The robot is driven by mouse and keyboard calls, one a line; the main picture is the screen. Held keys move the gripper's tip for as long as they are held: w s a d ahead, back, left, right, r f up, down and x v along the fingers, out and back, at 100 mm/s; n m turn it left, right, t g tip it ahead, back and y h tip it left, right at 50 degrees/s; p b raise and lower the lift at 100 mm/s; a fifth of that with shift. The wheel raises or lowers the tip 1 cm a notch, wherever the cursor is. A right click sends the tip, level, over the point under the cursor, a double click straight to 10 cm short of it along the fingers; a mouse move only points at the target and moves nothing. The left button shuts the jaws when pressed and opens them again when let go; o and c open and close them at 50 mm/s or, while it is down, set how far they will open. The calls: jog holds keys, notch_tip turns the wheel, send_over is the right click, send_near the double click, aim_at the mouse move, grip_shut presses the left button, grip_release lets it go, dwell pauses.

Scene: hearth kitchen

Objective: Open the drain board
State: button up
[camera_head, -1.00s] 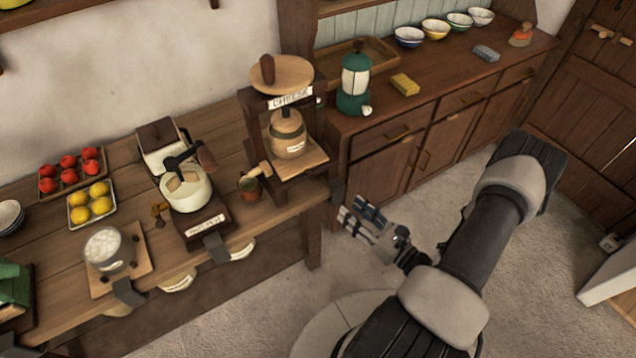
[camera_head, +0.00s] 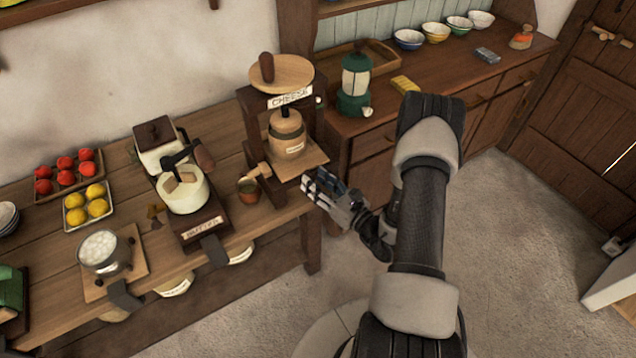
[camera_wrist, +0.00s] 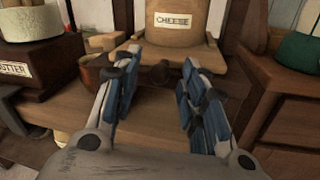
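The cheese press (camera_head: 288,90) stands at the right end of the wooden table. Its pale wooden board (camera_head: 307,164) lies under the labelled wooden mould (camera_head: 288,135). In the wrist view the board (camera_wrist: 205,62) is straight ahead, with a dark round knob (camera_wrist: 159,73) at its front. My gripper (camera_head: 318,186) is just in front of the press, near the table's corner. In the wrist view my gripper (camera_wrist: 162,65) is open and empty, with its blue-padded fingers on either side of the knob. I cannot tell whether either finger touches the board.
A small pot (camera_head: 249,190) under a wooden spout stands left of the board. The butter churn (camera_head: 185,190) is farther left. A dark wooden sideboard (camera_head: 372,142) with a green lantern (camera_head: 355,82) stands at right.

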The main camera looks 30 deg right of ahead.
jog(key=shift+c, duration=0.3)
grip_shut()
dwell(0.5)
